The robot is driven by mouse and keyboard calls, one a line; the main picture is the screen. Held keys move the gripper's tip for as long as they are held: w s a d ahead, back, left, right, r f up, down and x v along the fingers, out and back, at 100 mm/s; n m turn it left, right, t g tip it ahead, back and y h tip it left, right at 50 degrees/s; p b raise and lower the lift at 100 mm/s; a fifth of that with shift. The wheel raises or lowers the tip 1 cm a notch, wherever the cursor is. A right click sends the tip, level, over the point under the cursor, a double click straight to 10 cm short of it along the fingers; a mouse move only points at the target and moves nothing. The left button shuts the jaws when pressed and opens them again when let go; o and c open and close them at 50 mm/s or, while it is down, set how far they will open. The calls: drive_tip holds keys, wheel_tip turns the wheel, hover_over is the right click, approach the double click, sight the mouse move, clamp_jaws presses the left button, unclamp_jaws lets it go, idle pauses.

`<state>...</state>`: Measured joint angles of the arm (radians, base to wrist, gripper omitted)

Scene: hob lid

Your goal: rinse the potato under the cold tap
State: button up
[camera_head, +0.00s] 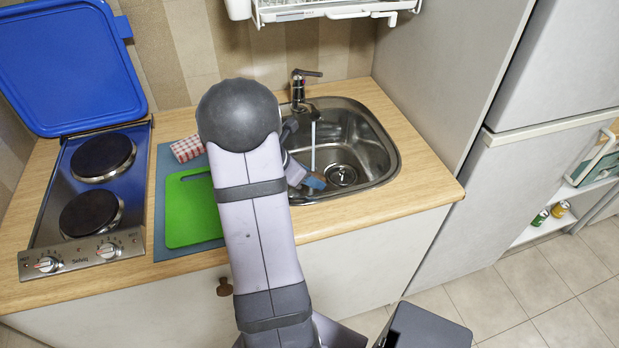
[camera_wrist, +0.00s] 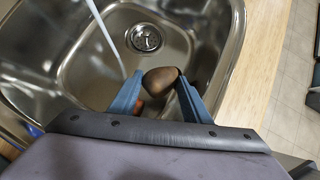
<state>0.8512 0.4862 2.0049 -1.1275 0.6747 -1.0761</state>
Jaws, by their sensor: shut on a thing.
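The brown potato (camera_wrist: 161,81) is between the blue fingertips of my gripper (camera_wrist: 160,76) in the wrist view, gripped and held over the sink (camera_wrist: 205,40). In the head view my gripper (camera_head: 311,181) is over the front left part of the basin, and I cannot make out the potato there. The tap (camera_head: 300,88) stands at the sink's back edge, and a thin stream of water (camera_head: 313,148) falls from it. In the wrist view the stream (camera_wrist: 103,36) falls to the left of the potato, apart from it.
Left of the sink lie a green board (camera_head: 192,210) and a red checked cloth (camera_head: 187,148). The hob (camera_head: 95,185) has its blue lid (camera_head: 65,65) raised. Counter right of the sink (camera_head: 425,185) is clear.

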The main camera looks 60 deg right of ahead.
drive_tip(key=w+d+f+p, duration=0.2)
drive_tip(key=w+d, duration=0.4)
drive_tip(key=d, duration=0.5)
drive_tip(key=shift+d+f+p, duration=0.25)
drive_tip(key=shift+f+p, duration=0.1)
drive_tip(key=shift+p, duration=0.2)
drive_tip(key=shift+w, duration=0.1)
idle(0.4)
